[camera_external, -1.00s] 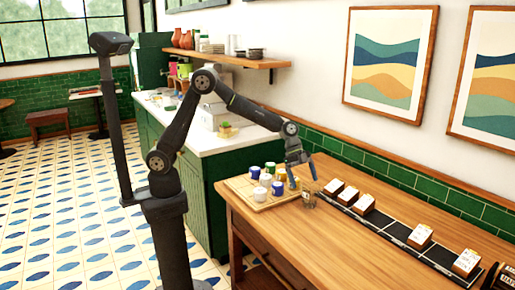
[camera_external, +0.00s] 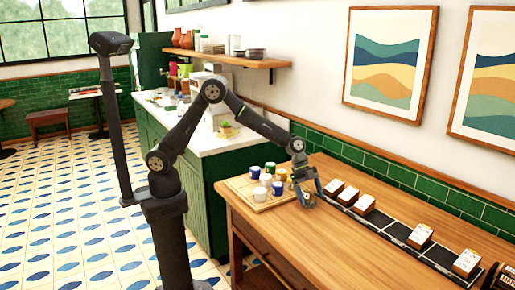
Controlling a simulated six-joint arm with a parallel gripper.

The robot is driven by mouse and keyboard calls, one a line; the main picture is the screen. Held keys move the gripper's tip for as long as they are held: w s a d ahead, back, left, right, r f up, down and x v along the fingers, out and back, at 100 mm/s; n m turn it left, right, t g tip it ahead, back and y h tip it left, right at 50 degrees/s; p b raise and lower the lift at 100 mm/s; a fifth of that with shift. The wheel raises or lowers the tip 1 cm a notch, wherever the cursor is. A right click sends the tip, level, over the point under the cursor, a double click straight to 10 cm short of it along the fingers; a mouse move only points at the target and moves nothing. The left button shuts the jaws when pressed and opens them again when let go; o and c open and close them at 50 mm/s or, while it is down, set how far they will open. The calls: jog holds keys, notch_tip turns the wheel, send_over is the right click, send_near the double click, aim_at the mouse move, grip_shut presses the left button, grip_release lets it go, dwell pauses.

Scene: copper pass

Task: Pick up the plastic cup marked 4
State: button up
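A small clear-brownish plastic cup (camera_external: 308,203) stands on the wooden table just right of a wooden tray. It is mostly hidden behind my gripper, and no number on it can be read. My gripper (camera_external: 309,194) points down at this cup, with its fingers low around or beside it. The view is too small to tell whether the fingers touch or grip it. Several white and blue cups (camera_external: 265,180) stand on the tray (camera_external: 239,184); no marks on them are legible.
A black strip (camera_external: 395,229) with several card-topped wooden blocks (camera_external: 420,236) runs along the wall side of the table (camera_external: 330,240). The front of the table is clear. A green counter (camera_external: 205,200) stands behind, with a shelf (camera_external: 235,61) above it.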

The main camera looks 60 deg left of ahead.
jog(key=c, duration=0.7)
